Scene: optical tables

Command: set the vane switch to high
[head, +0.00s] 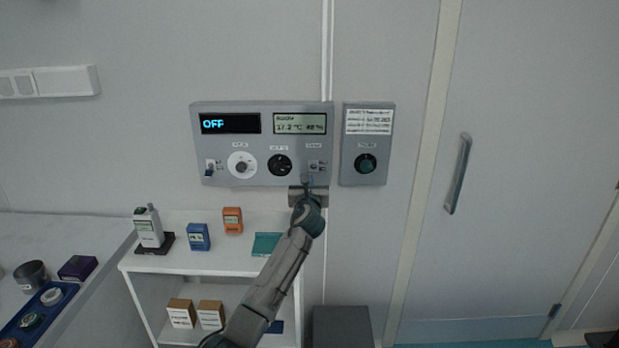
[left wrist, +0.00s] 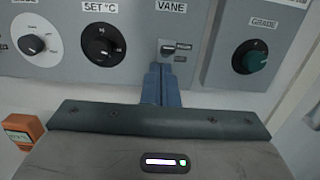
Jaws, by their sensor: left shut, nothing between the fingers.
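The vane switch (head: 317,166) is a small switch at the lower right of the grey control panel (head: 225,175), under the VANE label. In the left wrist view the switch (left wrist: 167,46) has a pale lever part and two small labels on its right, too small to read. I cannot tell which position it is set to. My left gripper (head: 309,182) is just below the switch. In the left wrist view its blue fingers (left wrist: 161,78) are shut and empty, with the tips close under the switch. Whether they touch it is unclear. My right gripper is out of view.
The panel also has a display reading OFF (head: 229,124), a white dial (head: 242,165), a black SET °C dial (head: 280,165) and a left switch (head: 210,168). A separate box with a green GRADE knob (head: 366,164) is to the right. A shelf (head: 190,263) with small boxes stands below.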

